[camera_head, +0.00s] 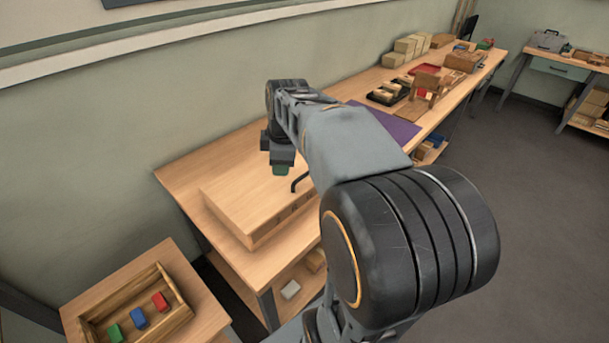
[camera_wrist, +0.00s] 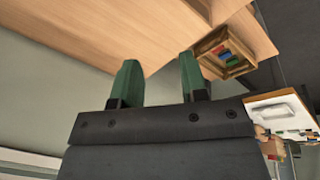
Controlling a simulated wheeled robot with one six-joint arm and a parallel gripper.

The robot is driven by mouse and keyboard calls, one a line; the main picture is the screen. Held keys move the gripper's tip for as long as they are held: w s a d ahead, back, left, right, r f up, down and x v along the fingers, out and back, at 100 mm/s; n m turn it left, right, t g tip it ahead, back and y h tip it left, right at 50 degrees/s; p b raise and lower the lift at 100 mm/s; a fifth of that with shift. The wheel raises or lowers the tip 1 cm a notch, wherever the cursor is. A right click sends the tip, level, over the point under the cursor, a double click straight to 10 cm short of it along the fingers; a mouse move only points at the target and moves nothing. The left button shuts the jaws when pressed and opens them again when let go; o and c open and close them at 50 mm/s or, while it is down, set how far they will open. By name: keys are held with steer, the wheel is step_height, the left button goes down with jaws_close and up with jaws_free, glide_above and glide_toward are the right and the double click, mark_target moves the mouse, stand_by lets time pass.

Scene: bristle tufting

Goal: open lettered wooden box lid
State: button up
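A large, flat, light wooden box (camera_head: 240,205) sits on the wooden table in the head view. Its top looks closed, and a dark bent handle (camera_head: 300,182) stands by its front edge. Dark marks show on its front side, partly hidden by my arm and too small to read. My gripper (camera_head: 282,168) is over the back part of the box; I cannot tell whether it touches. In the wrist view my gripper (camera_wrist: 159,78) has its two green-tipped fingers apart, with nothing between them.
A wooden tray (camera_head: 95,328) with red, blue and green blocks stands on a low table at the lower left. It also shows in the wrist view (camera_wrist: 246,67). A purple mat (camera_head: 392,124) lies beyond my arm, with trays and boxes further back. Open floor (camera_head: 530,200) is to the right.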

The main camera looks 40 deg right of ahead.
mark_target(305, 174)
steer(key=w+d+f+n+b, duration=0.2)
steer(key=w+d+n, duration=0.2)
steer(key=d+n, duration=0.7)
steer(key=w+f, duration=0.1)
steer(key=f, duration=0.3)
steer(key=w+d+f+m, duration=0.1)
steer(key=f, duration=0.3)
steer(key=w+f+m, duration=0.1)
steer(key=f, duration=0.4)
steer(key=shift+d, duration=0.2)
steer(key=shift+c, duration=0.3)
jaws_close()
